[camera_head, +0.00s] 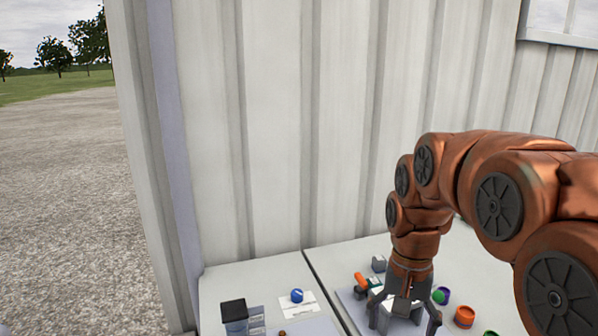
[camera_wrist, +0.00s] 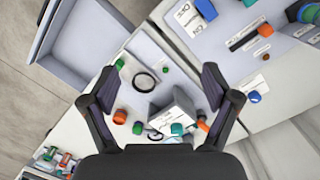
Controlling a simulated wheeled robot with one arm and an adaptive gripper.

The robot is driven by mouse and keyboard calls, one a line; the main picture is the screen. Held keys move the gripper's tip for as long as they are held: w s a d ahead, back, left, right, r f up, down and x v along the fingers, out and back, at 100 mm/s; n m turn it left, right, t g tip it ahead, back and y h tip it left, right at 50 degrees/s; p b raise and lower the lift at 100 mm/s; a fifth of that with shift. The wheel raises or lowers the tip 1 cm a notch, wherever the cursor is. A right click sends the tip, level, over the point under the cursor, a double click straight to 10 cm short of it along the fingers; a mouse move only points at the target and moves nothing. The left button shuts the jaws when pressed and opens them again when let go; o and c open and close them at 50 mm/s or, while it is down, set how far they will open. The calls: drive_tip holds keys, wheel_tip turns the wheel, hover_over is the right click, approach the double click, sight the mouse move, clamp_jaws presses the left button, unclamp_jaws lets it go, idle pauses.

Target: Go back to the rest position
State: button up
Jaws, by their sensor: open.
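My gripper (camera_head: 405,318) points down above the right-hand table in the head view, at the end of my bent arm. In the wrist view my gripper (camera_wrist: 158,88) has its two fingers spread wide. Nothing is held between them. A grey block-like piece (camera_wrist: 178,106) with a teal part (camera_wrist: 177,129) lies below the fingers. A black ring (camera_wrist: 144,82) lies on the table between them. Whether the fingers touch anything below is not clear.
Orange (camera_head: 465,317) and green (camera_head: 440,297) round parts stand right of my gripper. On the left table are a blue ball (camera_head: 297,295) and a black-topped container (camera_head: 234,313). A ribbed wall (camera_head: 280,130) stands behind. A grey tote (camera_wrist: 60,66) shows at upper left.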

drive_tip(key=s+f+n, duration=0.2)
drive_tip(key=s+f, duration=0.1)
drive_tip(key=s, duration=0.8)
drive_tip(key=s+f+n+p, duration=0.1)
drive_tip(key=s+f+n, duration=0.1)
drive_tip(key=s, duration=0.8)
drive_tip(key=shift+s+d+f+n+g, duration=0.2)
drive_tip(key=shift+s+f+n+g, duration=0.15)
drive_tip(key=shift+f, duration=0.35)
